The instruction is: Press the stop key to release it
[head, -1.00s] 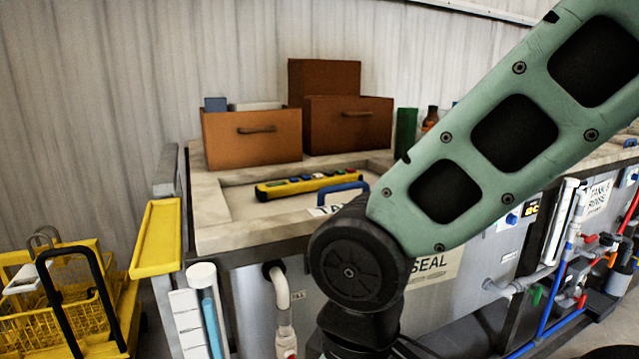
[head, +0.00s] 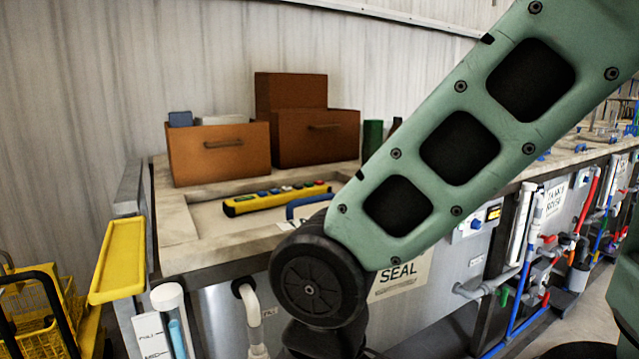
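A yellow pendant (head: 277,198) with a row of coloured keys lies on the recessed top of the nearest tank, in front of the brown boxes. Blue and red keys show on its upper face. Which one is the stop key, and whether it is pressed in, is too small to tell. My green arm crosses the right half of the head view, its dark joint in front of the tank. My gripper is out of view, so its state and its distance from the pendant do not show.
Brown boxes (head: 218,150) stand at the back of the tank top, with a green cylinder (head: 372,139) beside them. A blue handle (head: 312,203) rises near the front edge. A yellow tray (head: 119,260) and a yellow basket cart (head: 38,308) are at left. Pipes run along the tank fronts.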

